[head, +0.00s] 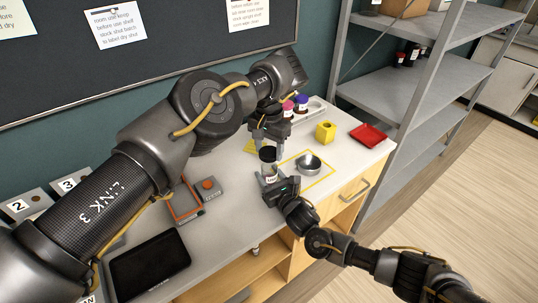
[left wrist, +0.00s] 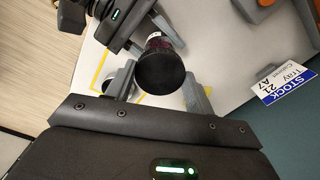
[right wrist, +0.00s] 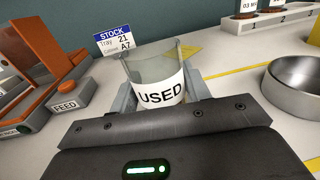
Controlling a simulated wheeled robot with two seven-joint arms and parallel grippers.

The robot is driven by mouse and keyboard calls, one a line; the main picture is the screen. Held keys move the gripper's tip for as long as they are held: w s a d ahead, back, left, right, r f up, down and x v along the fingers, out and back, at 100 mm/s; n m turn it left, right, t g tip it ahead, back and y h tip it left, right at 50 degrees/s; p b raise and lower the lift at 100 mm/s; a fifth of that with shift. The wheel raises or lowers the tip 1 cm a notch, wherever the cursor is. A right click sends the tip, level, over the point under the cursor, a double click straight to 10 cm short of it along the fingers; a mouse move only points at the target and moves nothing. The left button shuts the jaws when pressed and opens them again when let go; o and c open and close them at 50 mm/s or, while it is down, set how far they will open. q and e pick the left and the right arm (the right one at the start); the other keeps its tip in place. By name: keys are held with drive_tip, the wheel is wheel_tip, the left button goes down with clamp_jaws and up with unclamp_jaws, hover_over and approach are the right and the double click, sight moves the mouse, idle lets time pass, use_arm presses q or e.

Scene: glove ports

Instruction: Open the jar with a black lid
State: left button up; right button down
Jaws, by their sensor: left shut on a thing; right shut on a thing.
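My left gripper (head: 266,137) is shut on a round black lid (head: 267,154), which also shows between its fingers in the left wrist view (left wrist: 160,72). A dark reddish and white part shows beyond the lid there; I cannot tell whether it is attached. My right gripper (head: 273,184) is shut on a clear container labelled USED (right wrist: 158,90). Its top looks open in the right wrist view, with no lid on the rim. In the head view the lid is just above this container (head: 270,174); I cannot judge the gap.
A metal bowl (head: 308,163), a yellow block (head: 325,131) and a red tray (head: 368,134) stand to the right. A rack (right wrist: 265,22) of vials is behind. An orange-edged fixture (head: 183,204), a FEED button box (head: 208,188) and a black tablet (head: 150,264) lie left.

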use_arm(q)
drive_tip(key=shift+r, duration=0.3)
use_arm(e)
drive_tip(key=c, duration=0.6)
unclamp_jaws()
use_arm(q)
drive_tip(key=shift+f+b, duration=0.75)
use_arm(e)
drive_tip(key=v, duration=1.1)
drive_tip(key=shift+s+d, duration=0.2)
drive_tip(key=shift+s, duration=0.3)
use_arm(q)
drive_tip(key=shift+f, duration=0.1)
